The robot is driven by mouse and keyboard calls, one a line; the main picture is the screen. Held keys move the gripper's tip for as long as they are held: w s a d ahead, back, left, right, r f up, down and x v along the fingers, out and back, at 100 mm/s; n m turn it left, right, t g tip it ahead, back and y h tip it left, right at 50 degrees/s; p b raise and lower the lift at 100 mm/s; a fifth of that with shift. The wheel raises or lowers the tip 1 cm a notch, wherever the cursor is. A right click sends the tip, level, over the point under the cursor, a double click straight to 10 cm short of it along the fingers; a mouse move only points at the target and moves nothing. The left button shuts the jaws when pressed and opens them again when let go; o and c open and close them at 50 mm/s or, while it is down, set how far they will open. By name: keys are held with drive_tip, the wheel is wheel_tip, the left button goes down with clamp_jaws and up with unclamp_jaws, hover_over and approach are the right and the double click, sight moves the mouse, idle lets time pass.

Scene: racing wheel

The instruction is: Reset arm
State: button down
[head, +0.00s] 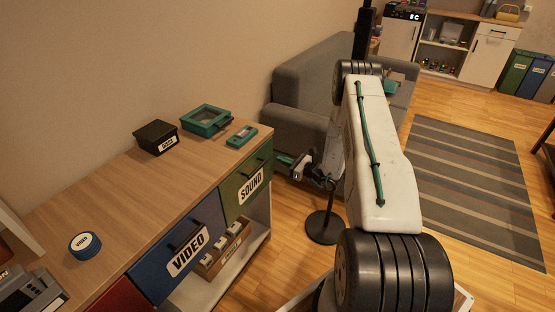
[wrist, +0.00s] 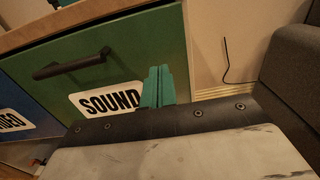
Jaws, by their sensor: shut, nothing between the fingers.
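My gripper (head: 285,160) is at the end of my arm, to the right of the green drawer marked SOUND (head: 251,184). In the wrist view its teal fingers (wrist: 158,86) are pressed together with nothing between them. They show in front of the green drawer front (wrist: 110,60), next to the SOUND label. I cannot tell whether they touch the drawer. The drawer has a dark bar handle (wrist: 72,64) and looks shut.
The cabinet top (head: 165,190) holds a black box (head: 156,137), a teal case (head: 206,120), a small teal device (head: 242,136) and a blue round tin (head: 84,245). A blue VIDEO drawer (head: 182,246) is beside the green one. A grey sofa (head: 300,95) stands behind my arm.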

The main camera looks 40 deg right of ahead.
drive_tip(key=v, duration=1)
drive_tip(key=s+a+n+g+y, duration=0.3)
drive_tip(key=a, duration=0.3)
drive_tip(key=s+a+r+n+g+y, duration=0.2)
drive_tip(key=s+a+r+n+g, duration=0.2)
drive_tip(key=a+r+n+g, duration=0.4)
drive_tip(key=s+a+r+n+g+y, duration=0.1)
drive_tip(key=s+a+r+n+g, duration=0.4)
drive_tip(key=r, duration=0.5)
drive_tip(key=s+a+r+n+h, duration=0.6)
drive_tip(key=s+r, duration=0.3)
drive_tip(key=r, duration=0.2)
drive_tip(key=s+a+r+n+h, duration=0.6)
drive_tip(key=s+r+n, duration=0.3)
drive_tip(key=r, duration=0.1)
drive_tip(key=shift+s+r+n+t+h, duration=0.25)
drive_tip(key=shift+r+n+t+h, duration=0.05)
drive_tip(key=shift+r+t+h, duration=0.1)
drive_tip(key=shift+a, duration=0.1)
